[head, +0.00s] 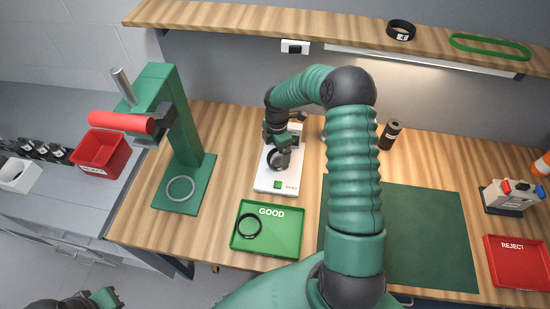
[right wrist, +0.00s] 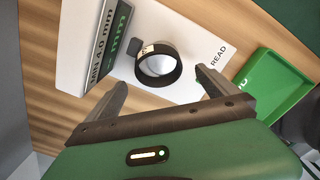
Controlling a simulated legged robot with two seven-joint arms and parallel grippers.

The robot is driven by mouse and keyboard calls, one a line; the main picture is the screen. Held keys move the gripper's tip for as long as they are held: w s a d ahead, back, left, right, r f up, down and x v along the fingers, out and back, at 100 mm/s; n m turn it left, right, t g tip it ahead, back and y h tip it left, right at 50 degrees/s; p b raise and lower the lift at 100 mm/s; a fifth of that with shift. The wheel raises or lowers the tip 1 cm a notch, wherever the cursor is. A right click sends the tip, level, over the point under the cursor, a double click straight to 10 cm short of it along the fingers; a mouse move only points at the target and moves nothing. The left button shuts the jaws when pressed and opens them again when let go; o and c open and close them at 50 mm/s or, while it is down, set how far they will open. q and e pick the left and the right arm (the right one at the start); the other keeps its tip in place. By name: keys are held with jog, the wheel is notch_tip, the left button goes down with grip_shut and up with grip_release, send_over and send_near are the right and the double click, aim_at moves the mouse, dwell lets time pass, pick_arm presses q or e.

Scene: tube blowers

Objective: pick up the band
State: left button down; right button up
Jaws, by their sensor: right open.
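A black band (right wrist: 158,66) with a small pale label stands on the white plate of the reader (right wrist: 205,52), which is marked READ. In the head view the band (head: 272,157) is partly covered by my right gripper (head: 279,150). In the right wrist view my right gripper (right wrist: 161,80) is open, with one finger to each side of the band and a gap on both sides. My left gripper (head: 106,297) is only partly in view at the bottom left, away from the table.
A green GOOD tray (head: 285,236) holds another black band (head: 248,226). A green press (head: 184,140) stands left, and a red REJECT tray (head: 518,267) lies far right. The shelf (head: 300,24) above carries a black ring (head: 401,30). The green mat (head: 430,235) is clear.

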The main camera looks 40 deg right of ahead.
aim_at(277, 162)
jog(key=f, duration=0.1)
jog(key=d+f+p, duration=0.1)
jog(key=f, duration=0.3)
jog(key=shift+d+f, duration=0.1)
jog(key=shift+d, duration=0.15)
jog(key=shift+a, duration=0.4)
jog(key=shift+w+a+r, duration=0.1)
jog(key=shift+a+r, duration=0.15)
jog(key=shift+a, duration=0.15)
jog(key=c, duration=0.5)
jog(key=shift+c, duration=1)
pick_arm(q)
jog(key=shift+s+d+r, duration=0.15)
jog(key=shift+r, duration=0.35)
jog(key=shift+s+d+r, duration=0.15)
jog(key=shift+r, duration=0.3)
pick_arm(e)
jog(key=shift+d, duration=0.3)
jog(key=c, duration=0.7)
